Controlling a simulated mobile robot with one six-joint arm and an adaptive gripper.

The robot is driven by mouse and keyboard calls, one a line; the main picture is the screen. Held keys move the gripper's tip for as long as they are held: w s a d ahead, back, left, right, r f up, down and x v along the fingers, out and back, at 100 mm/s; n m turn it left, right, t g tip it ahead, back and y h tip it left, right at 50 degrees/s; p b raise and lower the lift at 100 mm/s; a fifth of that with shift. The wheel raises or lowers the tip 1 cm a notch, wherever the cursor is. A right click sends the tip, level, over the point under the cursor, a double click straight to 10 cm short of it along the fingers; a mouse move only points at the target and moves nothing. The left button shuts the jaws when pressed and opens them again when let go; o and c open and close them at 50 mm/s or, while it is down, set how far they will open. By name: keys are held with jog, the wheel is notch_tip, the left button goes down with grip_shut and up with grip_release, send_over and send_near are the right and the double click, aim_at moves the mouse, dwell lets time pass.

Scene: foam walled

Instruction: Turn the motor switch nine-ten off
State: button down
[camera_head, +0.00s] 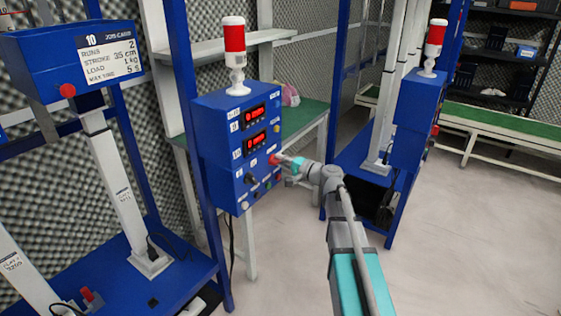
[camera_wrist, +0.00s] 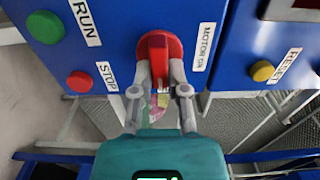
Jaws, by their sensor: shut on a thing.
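The motor switch (camera_wrist: 158,46) is a red rotary knob with a raised handle bar, on the blue control box (camera_head: 235,148). The label beside it in the wrist view (camera_wrist: 205,46) reads MOTOR with small numerals. My gripper (camera_wrist: 159,76) has its two grey fingers closed on either side of the handle bar, touching it. The handle lies upright in the wrist view, in line with the fingers. In the head view my gripper (camera_head: 281,161) reaches the right part of the box face and partly hides the switch.
Near the switch are a green RUN button (camera_wrist: 45,27), a red STOP button (camera_wrist: 79,81) and a yellow RESET button (camera_wrist: 262,71). Two red displays (camera_head: 254,119) sit higher on the box. A red-and-white beacon (camera_head: 234,50) stands on top. Open floor lies at the right.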

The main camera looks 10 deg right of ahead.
dwell(0.3)
jog(key=c, duration=0.6)
grip_release()
jog(key=shift+c, duration=0.2)
jog(key=shift+d, duration=0.1)
jog(key=v, duration=1.1)
jog(key=shift+s+d, duration=0.25)
jog(key=shift+s, duration=0.05)
